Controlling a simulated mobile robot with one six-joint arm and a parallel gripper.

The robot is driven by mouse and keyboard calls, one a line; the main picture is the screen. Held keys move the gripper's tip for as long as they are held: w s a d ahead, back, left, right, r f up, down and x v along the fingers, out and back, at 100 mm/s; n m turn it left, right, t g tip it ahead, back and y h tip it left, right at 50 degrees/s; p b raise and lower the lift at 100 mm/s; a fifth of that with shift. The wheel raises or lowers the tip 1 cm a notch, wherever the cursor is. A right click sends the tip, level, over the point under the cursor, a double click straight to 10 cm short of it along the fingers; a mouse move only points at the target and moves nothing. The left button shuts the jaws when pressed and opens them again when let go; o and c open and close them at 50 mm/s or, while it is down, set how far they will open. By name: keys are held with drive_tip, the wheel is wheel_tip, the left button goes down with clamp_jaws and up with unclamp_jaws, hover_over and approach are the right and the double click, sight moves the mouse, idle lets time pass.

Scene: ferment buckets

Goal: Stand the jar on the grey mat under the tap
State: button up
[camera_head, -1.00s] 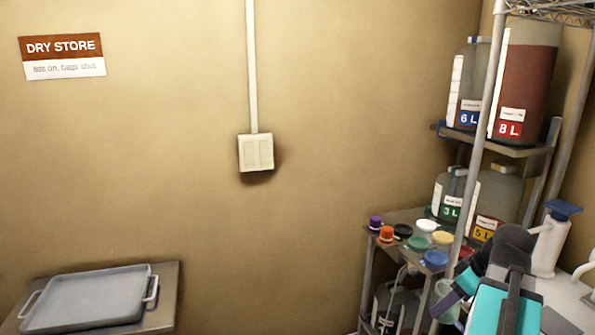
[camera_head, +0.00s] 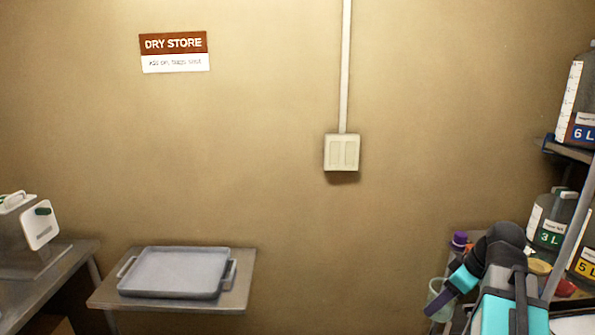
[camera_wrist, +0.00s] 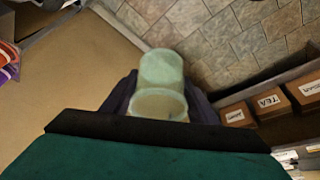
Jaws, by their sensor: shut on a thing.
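The jar (camera_head: 440,291) is a small, pale green, see-through vessel at the lower right of the head view. It also shows in the wrist view (camera_wrist: 161,68), with its round mouth facing the camera. My gripper (camera_wrist: 160,98) is shut on the jar, one dark purple finger on each side of it. In the head view the gripper (camera_head: 441,301) holds it out in front of the shelf unit at the right. Neither the grey mat nor the tap shows in these views.
A grey tray (camera_head: 180,270) lies on a low table (camera_head: 235,293) at the left. Shelves with labelled jugs (camera_head: 551,222) are at the right. Cartons (camera_wrist: 270,104) show in the wrist view.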

drive_tip(key=w+a+m+h, duration=0.1)
drive_tip(key=w+a+m, duration=0.1)
drive_tip(key=w+a, duration=0.2)
drive_tip(key=w+a+r+m+h, duration=0.1)
drive_tip(key=w+a+m, duration=0.2)
drive_tip(key=a, duration=0.6)
drive_tip(key=w+a+r+m+t, duration=0.1)
drive_tip(key=w+a+m, duration=0.1)
drive_tip(key=w+a, duration=0.3)
drive_tip(key=shift+a+r+h, duration=0.2)
drive_tip(key=shift+a+h, duration=0.2)
drive_tip(key=shift+a, duration=0.85)
drive_tip(key=shift+s, duration=0.1)
drive_tip(key=s+f, duration=0.5)
drive_tip(key=f, duration=0.1)
drive_tip(key=shift+f, duration=0.35)
drive_tip(key=shift+s, duration=0.15)
